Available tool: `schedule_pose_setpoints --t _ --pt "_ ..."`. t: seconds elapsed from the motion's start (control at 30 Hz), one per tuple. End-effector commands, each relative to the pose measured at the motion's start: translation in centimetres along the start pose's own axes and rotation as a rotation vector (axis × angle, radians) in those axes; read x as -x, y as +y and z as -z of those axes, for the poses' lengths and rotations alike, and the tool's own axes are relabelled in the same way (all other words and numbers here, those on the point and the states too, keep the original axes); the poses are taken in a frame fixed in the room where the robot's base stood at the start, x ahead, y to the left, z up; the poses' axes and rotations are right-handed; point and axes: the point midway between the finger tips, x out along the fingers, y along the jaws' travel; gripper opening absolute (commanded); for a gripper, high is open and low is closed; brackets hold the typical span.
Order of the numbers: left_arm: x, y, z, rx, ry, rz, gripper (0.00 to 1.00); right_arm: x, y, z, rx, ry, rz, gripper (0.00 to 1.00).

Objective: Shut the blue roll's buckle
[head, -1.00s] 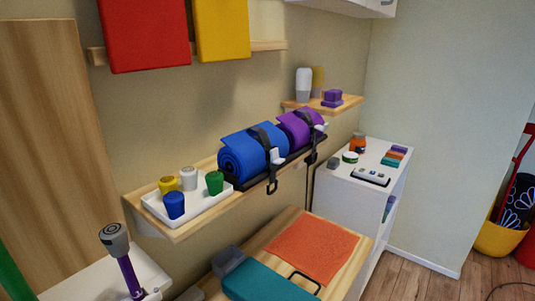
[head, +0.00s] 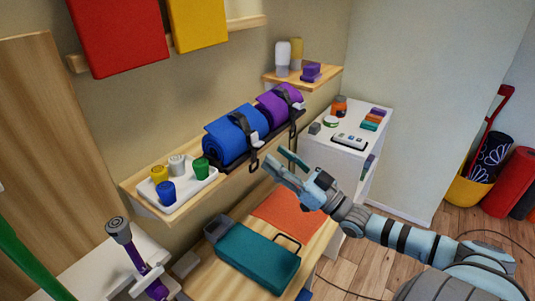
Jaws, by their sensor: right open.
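The blue roll (head: 226,136) lies on a black rack on the wooden wall shelf. A black strap (head: 243,122) goes over it, with a pale buckle piece (head: 255,137) at its right front. The strap's dark loose end (head: 254,162) hangs below the shelf edge; whether it touches the buckle piece is too small to tell. My right gripper (head: 277,162) is open and empty, just right of the hanging end, with its fingers pointing up-left towards the shelf. A gap between gripper and strap cannot be judged exactly. My left gripper is not in view.
A purple roll (head: 276,105) with its own strap lies behind the blue one. A white tray (head: 188,201) with several coloured pots is on the shelf's near end. Below are a teal case (head: 257,258) and an orange mat (head: 290,215). A white cabinet (head: 335,154) stands right.

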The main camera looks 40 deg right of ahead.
Motion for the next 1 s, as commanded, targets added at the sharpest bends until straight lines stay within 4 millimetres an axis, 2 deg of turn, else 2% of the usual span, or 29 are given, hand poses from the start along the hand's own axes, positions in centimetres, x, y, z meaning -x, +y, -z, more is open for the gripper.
schedule_pose_setpoints --t 0.03,0.2,0.5,0.53,0.7,0.8,0.93,1.0 --pt "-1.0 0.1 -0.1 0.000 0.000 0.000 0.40 -1.0 0.0 -0.3 0.001 0.008 -0.001 0.42" --pt "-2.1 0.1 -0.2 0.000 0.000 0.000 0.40 -3.5 0.0 -0.4 0.001 0.002 -0.001 0.42" --pt "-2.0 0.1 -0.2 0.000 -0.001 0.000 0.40 -4.2 0.1 -0.1 0.001 -0.002 -0.002 0.42" --pt "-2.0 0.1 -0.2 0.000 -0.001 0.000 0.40 -4.2 0.1 -0.1 0.001 -0.002 -0.002 0.40" --pt "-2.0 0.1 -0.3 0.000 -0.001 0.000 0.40 -4.2 0.1 -0.1 0.001 -0.002 -0.002 0.13" --pt "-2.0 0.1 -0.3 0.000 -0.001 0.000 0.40 -4.2 0.1 -0.1 0.001 -0.002 -0.002 0.00" --pt "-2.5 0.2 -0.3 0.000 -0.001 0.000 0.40 -4.1 0.1 -0.4 0.001 0.008 -0.003 0.00" --pt "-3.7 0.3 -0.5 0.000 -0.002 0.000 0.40 -4.0 0.1 -0.8 0.001 0.038 -0.003 0.00"
